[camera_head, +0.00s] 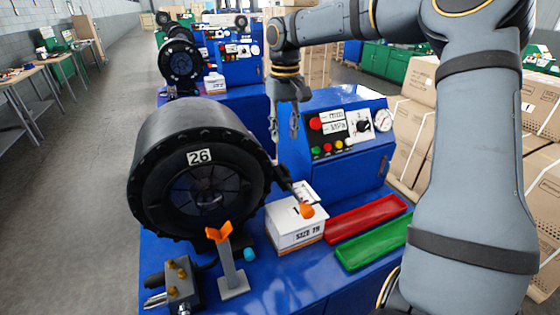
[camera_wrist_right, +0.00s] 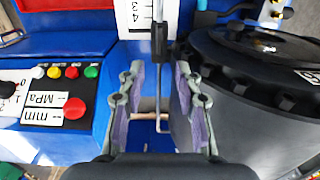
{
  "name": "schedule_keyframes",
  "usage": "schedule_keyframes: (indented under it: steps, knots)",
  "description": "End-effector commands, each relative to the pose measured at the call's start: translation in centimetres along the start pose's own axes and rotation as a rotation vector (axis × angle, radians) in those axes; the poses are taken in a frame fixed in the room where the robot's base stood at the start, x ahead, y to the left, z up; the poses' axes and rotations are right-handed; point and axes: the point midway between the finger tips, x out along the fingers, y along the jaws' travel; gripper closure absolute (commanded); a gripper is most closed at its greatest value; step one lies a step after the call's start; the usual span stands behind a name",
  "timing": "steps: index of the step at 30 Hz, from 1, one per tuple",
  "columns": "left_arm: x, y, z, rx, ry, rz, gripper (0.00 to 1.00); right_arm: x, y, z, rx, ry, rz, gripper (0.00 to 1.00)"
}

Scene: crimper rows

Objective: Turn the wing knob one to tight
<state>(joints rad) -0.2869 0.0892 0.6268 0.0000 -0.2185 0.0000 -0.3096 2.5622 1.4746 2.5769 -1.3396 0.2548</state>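My right gripper (camera_head: 284,128) points down in the head view, between the black crimper head marked 26 (camera_head: 150,190) and the blue control cabinet (camera_head: 350,170). In the right wrist view its fingers (camera_wrist_right: 158,80) are apart. A black bar with a thin bent metal rod (camera_wrist_right: 158,105) shows in the gap between them; I cannot tell whether they touch. No part is clearly labelled as wing knob one. A black selector knob (camera_head: 363,127) sits on a white plate on the cabinet. A block with brass-coloured knobs (camera_head: 178,284) stands at the front left. My left gripper is out of view.
A white box (camera_head: 292,235), a red tray (camera_head: 366,217) and a green tray (camera_head: 375,245) lie on the blue bench. An orange-topped stand (camera_head: 230,270) is in front of the crimper. Cardboard boxes (camera_head: 412,130) are stacked at the right.

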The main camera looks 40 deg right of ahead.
Motion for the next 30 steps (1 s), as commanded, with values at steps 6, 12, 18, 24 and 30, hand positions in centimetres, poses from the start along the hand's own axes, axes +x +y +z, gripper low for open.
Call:
schedule_keyframes:
  steps: [6,12,18,24,30]
  knots:
    - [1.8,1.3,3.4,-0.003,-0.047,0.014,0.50,3.6,0.0,0.1,-0.002,-0.006,-0.001,0.66]
    - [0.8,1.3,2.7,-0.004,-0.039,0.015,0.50,7.5,0.1,0.1,-0.002,-0.007,-0.001,0.66]
    - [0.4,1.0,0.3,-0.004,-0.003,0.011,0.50,10.0,0.1,0.1,-0.002,-0.004,0.001,0.66]
    - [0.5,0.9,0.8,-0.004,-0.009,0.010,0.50,10.5,0.1,0.1,-0.002,-0.002,0.001,0.66]
    - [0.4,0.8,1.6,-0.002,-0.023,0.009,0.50,10.5,0.1,0.1,-0.002,-0.002,0.001,0.77]
